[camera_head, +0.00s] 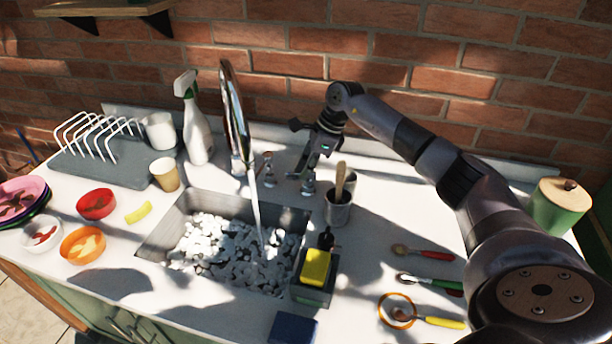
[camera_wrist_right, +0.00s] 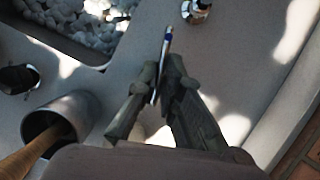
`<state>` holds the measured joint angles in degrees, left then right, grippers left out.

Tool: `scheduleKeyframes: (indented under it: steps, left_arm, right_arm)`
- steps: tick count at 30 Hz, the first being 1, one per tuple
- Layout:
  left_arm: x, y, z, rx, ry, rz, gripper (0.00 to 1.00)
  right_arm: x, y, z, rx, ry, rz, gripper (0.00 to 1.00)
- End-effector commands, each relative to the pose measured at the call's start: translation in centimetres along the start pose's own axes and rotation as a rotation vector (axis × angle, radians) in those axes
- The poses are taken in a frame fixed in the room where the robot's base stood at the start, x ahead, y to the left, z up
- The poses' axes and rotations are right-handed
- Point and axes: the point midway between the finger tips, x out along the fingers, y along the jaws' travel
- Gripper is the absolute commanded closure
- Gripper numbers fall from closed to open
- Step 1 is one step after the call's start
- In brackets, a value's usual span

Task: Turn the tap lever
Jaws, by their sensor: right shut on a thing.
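The chrome tap (camera_head: 235,115) stands behind the sink, and a stream of water (camera_head: 255,200) falls from its spout. Two small chrome valves stand by it, one nearer the spout (camera_head: 268,168) and one further right (camera_head: 309,184). My right gripper (camera_head: 306,170) is just above the right valve. In the right wrist view my right gripper (camera_wrist_right: 156,84) is shut on a thin lever with a blue mark (camera_wrist_right: 167,38). The other valve (camera_wrist_right: 196,10) is at the top there. The lever's lower part is hidden by the fingers. My left gripper is out of view.
The sink (camera_head: 165,232) holds many pale pebbles. A metal cup (camera_head: 338,212) with a wooden-handled tool stands close to the right gripper. A yellow sponge (camera_head: 316,266) is in front of it. A spray bottle (camera_head: 196,130) stands left of the tap. The brick wall is behind.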

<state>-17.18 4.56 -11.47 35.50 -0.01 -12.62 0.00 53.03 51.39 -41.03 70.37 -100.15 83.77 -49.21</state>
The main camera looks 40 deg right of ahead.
Motion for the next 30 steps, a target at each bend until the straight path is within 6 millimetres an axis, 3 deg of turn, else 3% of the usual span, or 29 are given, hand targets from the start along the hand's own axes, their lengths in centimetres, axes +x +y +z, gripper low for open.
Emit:
scheduleKeyframes:
  steps: [3,12,30]
  left_arm:
    - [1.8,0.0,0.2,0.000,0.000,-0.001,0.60]
    - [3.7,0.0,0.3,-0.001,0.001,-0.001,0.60]
    - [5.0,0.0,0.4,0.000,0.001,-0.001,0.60]
  right_arm:
    - [0.9,0.3,-0.3,-0.099,0.005,0.050,1.00]
    - [0.7,0.5,-0.3,-0.333,0.006,0.150,1.00]
    - [0.5,0.7,-0.4,-0.546,0.008,0.241,1.00]
